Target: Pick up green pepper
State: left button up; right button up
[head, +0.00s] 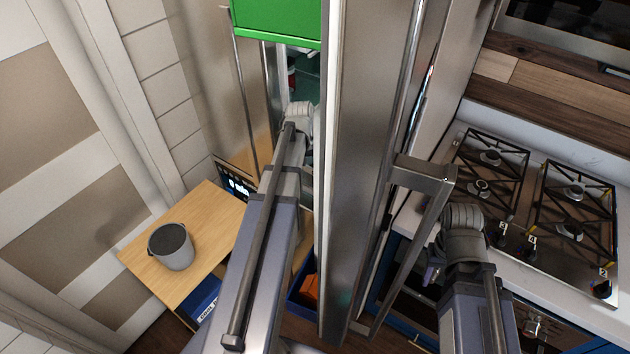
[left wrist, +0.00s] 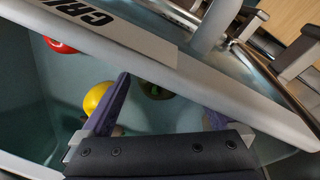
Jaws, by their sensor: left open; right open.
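In the left wrist view, a green item (left wrist: 157,91), apparently the green pepper, lies in a translucent drawer (left wrist: 52,88) marked "CRI". It sits in shade between the fingers of my left gripper (left wrist: 165,97), partly hidden by the drawer's rim. The left gripper is open and empty over the drawer; I cannot tell if it touches the pepper. In the head view my left arm reaches into the fridge opening and its gripper is hidden. My right gripper (head: 432,274) is open near the fridge door handle (head: 428,188); its fingers are only partly visible.
A red item (left wrist: 60,46) and a yellow item (left wrist: 97,98) lie in the same drawer. The steel fridge door (head: 355,150) stands open between my arms. A grey bucket (head: 172,250) stands on a wooden table (head: 205,212) at left. A gas hob (head: 535,210) is at right.

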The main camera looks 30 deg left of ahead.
pick_arm(q)
jog(key=shift+f, duration=0.5)
jog(key=shift+r, duration=0.1)
pick_arm(e)
jog(key=shift+f, duration=0.35)
pick_arm(q)
jog(key=shift+c, duration=0.2)
jog(key=c, duration=1.4)
jog(key=shift+c, duration=0.2)
jog(key=shift+r, duration=0.1)
notch_tip(320, 180, up, 10)
jog(key=p, duration=1)
pick_arm(e)
notch_tip(320, 180, up, 10)
